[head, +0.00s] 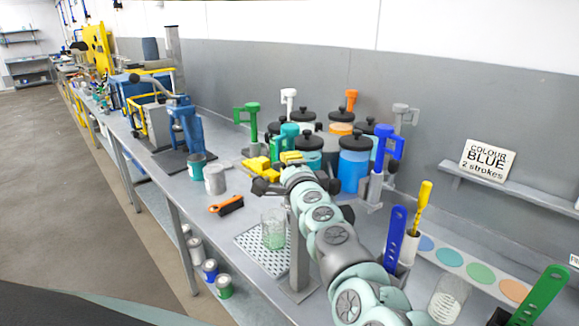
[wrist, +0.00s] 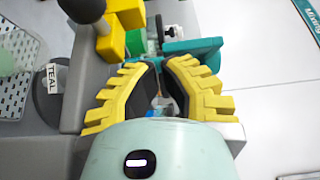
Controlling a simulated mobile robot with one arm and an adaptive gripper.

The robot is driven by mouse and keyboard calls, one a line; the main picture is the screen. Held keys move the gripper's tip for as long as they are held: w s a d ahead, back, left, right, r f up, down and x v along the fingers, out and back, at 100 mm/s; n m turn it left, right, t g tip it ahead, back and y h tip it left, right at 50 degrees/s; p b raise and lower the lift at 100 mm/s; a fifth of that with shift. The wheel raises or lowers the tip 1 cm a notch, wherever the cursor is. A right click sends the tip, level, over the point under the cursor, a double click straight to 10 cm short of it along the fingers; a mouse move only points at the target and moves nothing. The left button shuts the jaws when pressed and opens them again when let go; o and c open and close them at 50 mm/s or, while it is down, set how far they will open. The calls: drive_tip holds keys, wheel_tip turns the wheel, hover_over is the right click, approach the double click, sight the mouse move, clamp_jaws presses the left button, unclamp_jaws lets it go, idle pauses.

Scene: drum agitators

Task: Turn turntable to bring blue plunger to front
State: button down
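A cluster of black-lidded drums (head: 355,165) stands on the bench, with coloured plungers around it. The blue plunger (head: 387,145) is at the cluster's right side, beside the blue drum. The teal plunger (head: 289,133) is at the near side. The green plunger (head: 251,115) is left, white (head: 289,97) and orange (head: 351,98) are at the back, and grey (head: 404,113) is back right. The turntable is mostly hidden.
A sign (head: 485,160) reads COLOUR BLUE, 2 strokes. A clear cup (head: 274,228) stands on a perforated tray (head: 252,246). An orange-black brush (head: 226,205) and cans (head: 215,179) are left. A blue press (head: 186,125) stands farther left. Coloured paddles and a glass are at right.

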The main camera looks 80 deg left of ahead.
drive_tip(key=shift+s+a+f+b, duration=0.15)
drive_tip(key=shift+s+a+b, duration=0.5)
drive_tip(key=shift+b, duration=0.25)
drive_tip(key=shift+s+a+b, duration=0.2)
drive_tip(key=shift+s+b, duration=0.15)
drive_tip(key=shift+s, duration=0.05)
